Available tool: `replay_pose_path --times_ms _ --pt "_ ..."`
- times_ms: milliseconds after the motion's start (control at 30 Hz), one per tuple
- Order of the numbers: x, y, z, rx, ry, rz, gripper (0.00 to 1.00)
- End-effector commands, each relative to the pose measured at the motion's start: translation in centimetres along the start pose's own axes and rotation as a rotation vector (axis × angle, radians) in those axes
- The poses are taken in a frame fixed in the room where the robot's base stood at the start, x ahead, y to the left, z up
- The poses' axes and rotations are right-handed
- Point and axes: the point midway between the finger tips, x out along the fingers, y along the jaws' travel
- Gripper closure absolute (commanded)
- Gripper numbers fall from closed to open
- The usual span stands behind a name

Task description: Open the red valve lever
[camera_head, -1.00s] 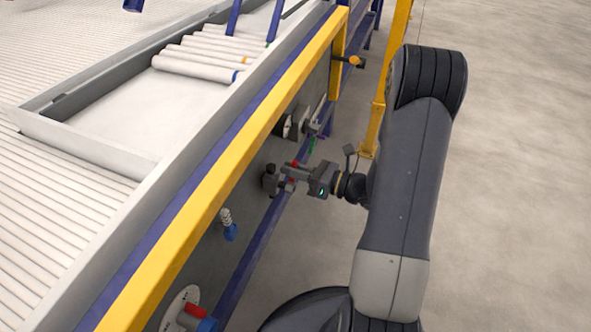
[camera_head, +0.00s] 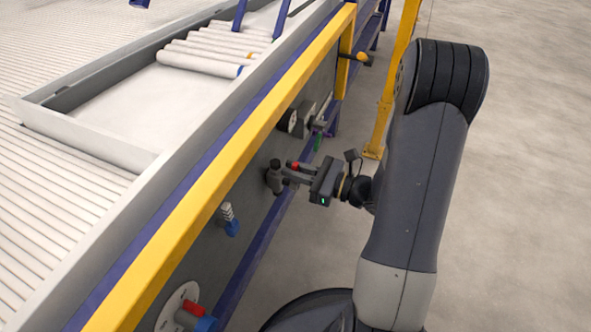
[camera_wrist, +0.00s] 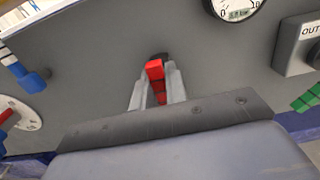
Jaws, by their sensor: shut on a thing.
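The red valve lever (camera_wrist: 155,72) is between the two pale fingers of my gripper (camera_wrist: 157,88) in the wrist view. My gripper is shut on it, with a finger on each side. In the head view my gripper (camera_head: 296,173) reaches left to a dark valve body (camera_head: 275,178) on the grey panel. Only a small red part of the lever (camera_head: 294,166) shows there beside the fingers. The rest of the lever is hidden by the fingers.
The grey panel also carries a blue-tipped fitting (camera_head: 231,224), a red and blue handle on a white dial (camera_head: 193,309), and a gauge (camera_wrist: 236,8). A yellow rail (camera_head: 225,175) runs above the panel. Open floor lies to the right.

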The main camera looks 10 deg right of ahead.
Motion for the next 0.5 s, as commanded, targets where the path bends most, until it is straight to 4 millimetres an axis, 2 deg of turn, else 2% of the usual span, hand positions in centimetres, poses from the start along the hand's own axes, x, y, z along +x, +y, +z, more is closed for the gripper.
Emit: replay_pose_path --times_ms 167,200,433,500 --pt "-0.01 0.16 -0.16 0.000 0.005 0.004 1.00" --pt "-0.01 0.17 -0.17 0.000 0.005 0.004 0.85" --pt "-0.01 0.11 -0.10 0.000 0.003 0.003 0.67" --pt "-0.01 0.10 -0.08 0.000 0.003 0.003 0.65"
